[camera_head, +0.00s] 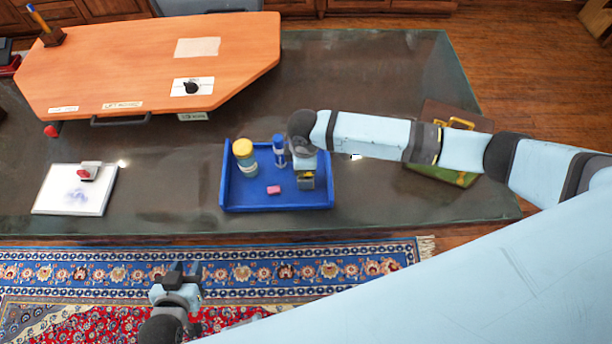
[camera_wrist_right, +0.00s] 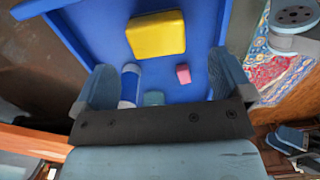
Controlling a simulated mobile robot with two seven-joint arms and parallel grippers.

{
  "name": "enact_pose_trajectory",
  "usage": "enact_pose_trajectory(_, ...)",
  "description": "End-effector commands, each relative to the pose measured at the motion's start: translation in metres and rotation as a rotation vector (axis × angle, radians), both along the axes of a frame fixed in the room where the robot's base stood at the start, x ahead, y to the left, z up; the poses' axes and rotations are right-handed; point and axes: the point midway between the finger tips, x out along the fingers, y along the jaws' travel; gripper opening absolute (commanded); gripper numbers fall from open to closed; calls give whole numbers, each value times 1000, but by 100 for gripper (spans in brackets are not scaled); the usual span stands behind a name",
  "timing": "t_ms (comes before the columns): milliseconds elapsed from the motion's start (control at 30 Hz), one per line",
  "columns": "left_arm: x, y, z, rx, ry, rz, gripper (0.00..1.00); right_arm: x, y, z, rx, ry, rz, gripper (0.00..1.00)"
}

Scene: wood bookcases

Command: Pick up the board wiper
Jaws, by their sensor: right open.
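A small red and white block (camera_head: 89,171) that looks like a board wiper lies on a white board (camera_head: 70,200) with a blue smudge, at the table's left. A yellow block (camera_wrist_right: 155,35) lies in the blue tray (camera_head: 228,190); I cannot tell whether it is a wiper or a sponge. My right gripper (camera_wrist_right: 163,62) is open and empty above the tray, with the yellow block just beyond its fingertips. In the head view the right hand partly hides that block. My left gripper (camera_head: 184,270) is open and empty, over the rug in front of the table.
In the tray are a yellow-capped jar (camera_head: 244,157), a blue and white cylinder (camera_head: 279,152) and a pink eraser (camera_head: 273,190). An orange desktop (camera_head: 140,60) stands at the back left. A dark case (camera_head: 445,115) lies at right. Table between board and tray is clear.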

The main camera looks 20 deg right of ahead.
Motion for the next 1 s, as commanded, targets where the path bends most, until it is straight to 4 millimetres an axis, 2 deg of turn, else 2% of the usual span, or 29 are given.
enact_pose_trajectory(400, 0, 2, 6, 3, -2, 4, 38, 1, -5, -50, -1, 0, -1, 98)
enact_pose_trajectory(667, 0, 3, 6, 4, -2, 4, 38, 1, -5, -53, 1, -1, 0, 98)
enact_pose_trajectory(767, 0, 3, 6, 3, -1, 5, 38, 1, -5, -53, 0, -1, 0, 80)
enact_pose_trajectory(900, 0, 2, 6, 3, -1, 5, 38, 2, -5, -53, 0, -1, 0, 47)
enact_pose_trajectory(1000, 0, 2, 6, 3, -1, 4, 38, 2, -5, -53, 0, -1, 0, 45)
